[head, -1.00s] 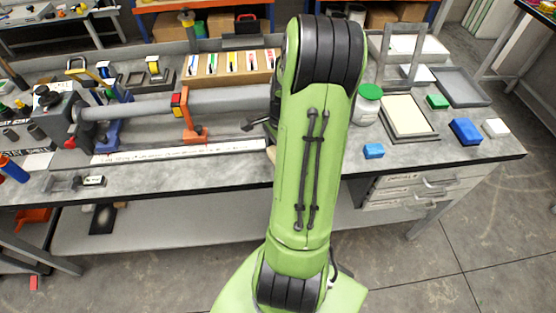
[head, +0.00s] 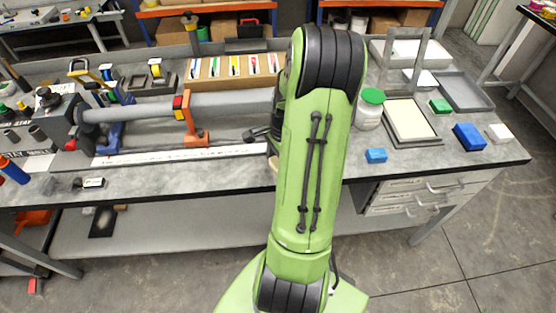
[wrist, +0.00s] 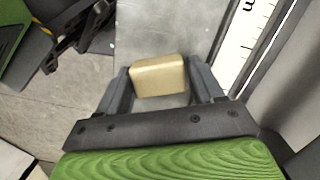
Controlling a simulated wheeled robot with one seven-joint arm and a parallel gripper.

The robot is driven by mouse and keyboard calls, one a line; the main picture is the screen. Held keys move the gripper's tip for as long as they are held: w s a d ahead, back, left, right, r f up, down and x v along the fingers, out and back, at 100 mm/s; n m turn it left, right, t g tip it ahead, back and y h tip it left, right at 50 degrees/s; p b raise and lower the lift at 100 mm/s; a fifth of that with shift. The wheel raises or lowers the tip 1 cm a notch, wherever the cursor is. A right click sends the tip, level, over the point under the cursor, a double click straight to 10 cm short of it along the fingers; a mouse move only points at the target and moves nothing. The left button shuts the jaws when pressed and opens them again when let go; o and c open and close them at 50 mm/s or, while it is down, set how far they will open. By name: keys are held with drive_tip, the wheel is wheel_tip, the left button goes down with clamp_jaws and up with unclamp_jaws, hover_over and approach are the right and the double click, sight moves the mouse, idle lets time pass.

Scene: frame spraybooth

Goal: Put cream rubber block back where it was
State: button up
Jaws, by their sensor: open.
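The cream rubber block (wrist: 158,78) lies on the grey bench top between the two fingers of my gripper (wrist: 159,67) in the wrist view. The fingers are open, one on each side of the block. The right finger looks very close to it; whether either finger touches it I cannot tell. In the head view my green arm covers most of the gripper and block, and only a sliver of beige shows at the arm's left edge, near the bench's front edge.
A white ruler strip (head: 185,154) runs along the bench left of my arm, and shows beside the gripper in the wrist view (wrist: 243,38).

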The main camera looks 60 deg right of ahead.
wheel_tip(320, 180, up, 12)
drive_tip(key=d+p, duration=0.1)
drive_tip(key=p, duration=0.2)
drive_tip(key=w+a+r+n+t+h, duration=0.1)
drive_tip(key=a+r+n, duration=0.35)
drive_tip(key=a, duration=0.25)
drive_tip(key=w+a+r+n+h, duration=0.1)
drive_tip(key=w+a+r+n, duration=0.1)
drive_tip(key=a+r+n, duration=0.4)
drive_tip(key=s+a+n+t, duration=0.2)
drive_tip(key=s+a+n, duration=0.2)
drive_tip(key=a+n, duration=0.2)
drive_tip(key=s+a+n+t, duration=0.2)
drive_tip(key=s+a+n, duration=0.2)
drive_tip(key=a+n, duration=0.2)
drive_tip(key=a+r, duration=0.1)
drive_tip(key=a, duration=0.1)
drive_tip(key=shift+s+a+n+y, duration=0.15)
drive_tip(key=shift+a+n+y, duration=0.2)
drive_tip(key=shift+a+y, duration=0.05)
